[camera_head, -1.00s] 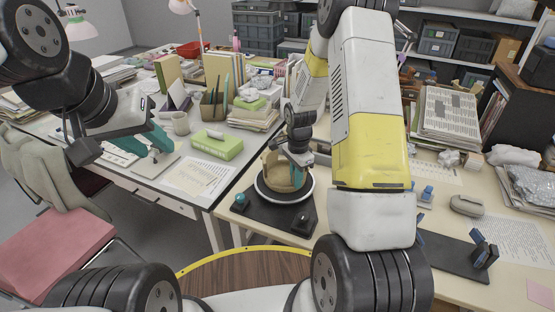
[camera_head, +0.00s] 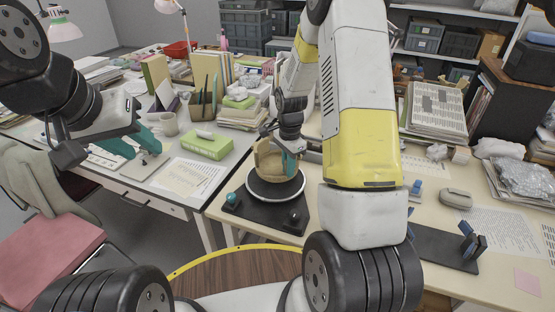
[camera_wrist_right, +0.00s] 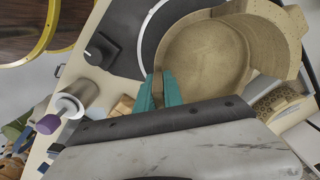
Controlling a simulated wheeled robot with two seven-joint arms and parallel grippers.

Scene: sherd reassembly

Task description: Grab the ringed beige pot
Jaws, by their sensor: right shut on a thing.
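The ringed beige pot (camera_head: 269,160) is at the dark round turntable (camera_head: 292,191) on the near desk. It has an open, uneven top; its hollow inside shows in the right wrist view (camera_wrist_right: 205,60). My right gripper (camera_head: 290,150) comes down at the pot's right side. In the right wrist view its teal fingers (camera_wrist_right: 159,88) are shut with the pot's wall between them. The pot looks slightly above the disc, though its underside is hidden. My left gripper (camera_head: 135,142) is empty, with its teal fingers apart, over the left desk.
The turntable stands on a black base (camera_head: 262,215) with knobs. A green box (camera_head: 206,145), papers and a pen holder (camera_head: 203,106) are on the left desk. A black stand (camera_head: 445,247) and a grey case (camera_head: 456,198) lie to the right.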

